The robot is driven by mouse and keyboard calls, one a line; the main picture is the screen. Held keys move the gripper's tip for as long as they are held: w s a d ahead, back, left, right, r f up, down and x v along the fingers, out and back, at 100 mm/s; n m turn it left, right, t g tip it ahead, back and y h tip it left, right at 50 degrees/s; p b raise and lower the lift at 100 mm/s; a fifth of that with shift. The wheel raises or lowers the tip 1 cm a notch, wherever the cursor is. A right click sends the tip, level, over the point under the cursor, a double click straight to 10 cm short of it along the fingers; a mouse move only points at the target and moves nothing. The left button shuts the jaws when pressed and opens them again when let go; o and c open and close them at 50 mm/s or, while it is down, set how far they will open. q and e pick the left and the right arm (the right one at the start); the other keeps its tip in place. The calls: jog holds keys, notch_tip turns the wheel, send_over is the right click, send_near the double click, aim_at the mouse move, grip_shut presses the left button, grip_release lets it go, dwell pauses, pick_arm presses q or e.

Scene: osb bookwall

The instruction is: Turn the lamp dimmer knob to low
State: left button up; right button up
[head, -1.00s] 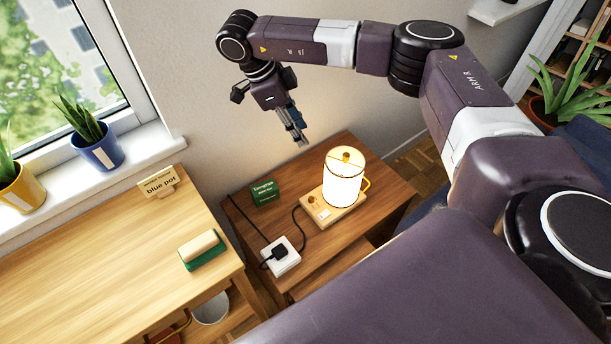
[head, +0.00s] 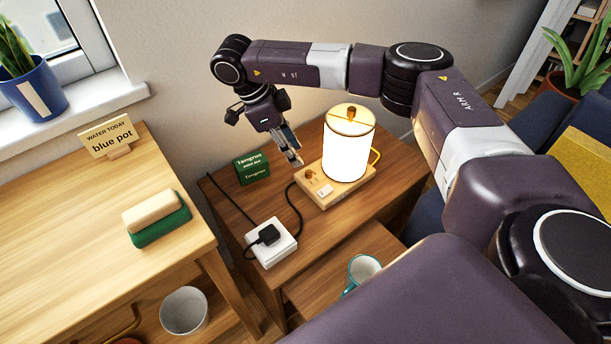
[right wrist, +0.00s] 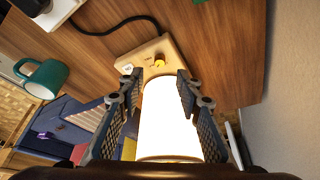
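The lit lamp (head: 348,150) has a glowing white cylinder shade on a pale wooden base (head: 333,193) on the brown side table. A small brass dimmer knob (head: 311,174) stands on the base beside a white switch. In the right wrist view the knob (right wrist: 160,61) shows just past the gap between my fingertips, not touched. My right gripper (head: 296,160) points down close behind the knob, left of the shade. In the right wrist view its two fingers (right wrist: 156,76) are apart and empty, with the bright shade seen between them. My left gripper is not in view.
A green tea box (head: 252,168) stands behind the base. A white socket block (head: 271,245) with a black plug and cord lies in front. A teal-white mug (head: 364,270) sits on a lower shelf. The wooden desk (head: 60,235) is at left.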

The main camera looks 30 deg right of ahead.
aim_at(308, 172)
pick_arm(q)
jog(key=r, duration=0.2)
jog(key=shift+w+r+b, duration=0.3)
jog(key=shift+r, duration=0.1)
pick_arm(e)
jog(key=x, duration=0.7)
jog(key=shift+s+d+f, duration=0.1)
jog(key=shift+d+f, duration=0.1)
jog(key=shift+f, duration=0.15)
jog(key=shift+c, duration=0.3)
grip_shut()
